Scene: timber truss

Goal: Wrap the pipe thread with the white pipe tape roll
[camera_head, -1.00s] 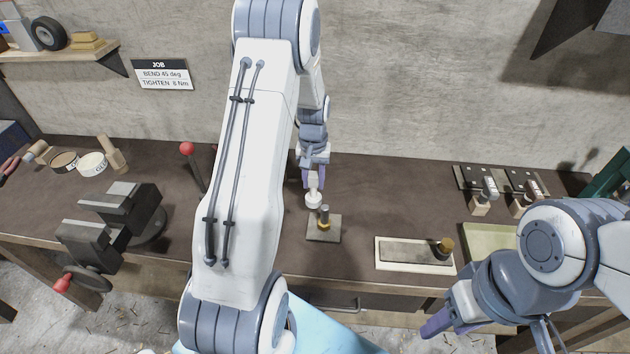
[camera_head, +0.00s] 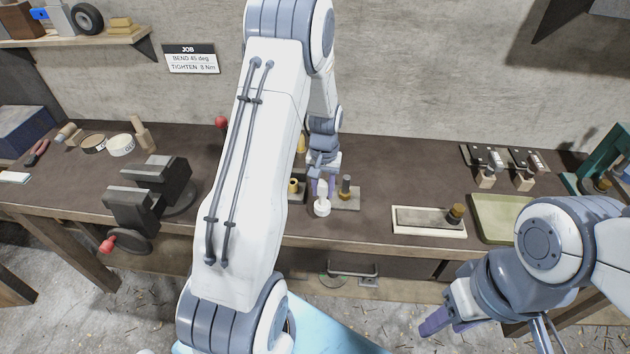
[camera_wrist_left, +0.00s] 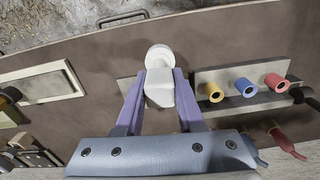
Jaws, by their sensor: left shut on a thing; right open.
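My left gripper (camera_head: 323,188) is shut on the grey-white holder of the white pipe tape roll (camera_head: 322,208). In the left wrist view the roll (camera_wrist_left: 159,57) sticks out beyond the purple fingers (camera_wrist_left: 160,95). A short upright pipe (camera_head: 346,184) stands on a flat plate (camera_head: 348,202) on the bench. The roll is at the front left of the pipe in the head view, and I see no tape around the pipe. The pipe is not clear in the left wrist view. My right gripper (camera_head: 436,318) is open and empty in front of the bench.
A pale tray with a dark slab (camera_head: 420,219) lies right of the pipe. A rack with yellow, blue and red fittings (camera_wrist_left: 243,86) is beside the left gripper. A vise (camera_head: 150,190) stands at left. My left arm hides part of the bench.

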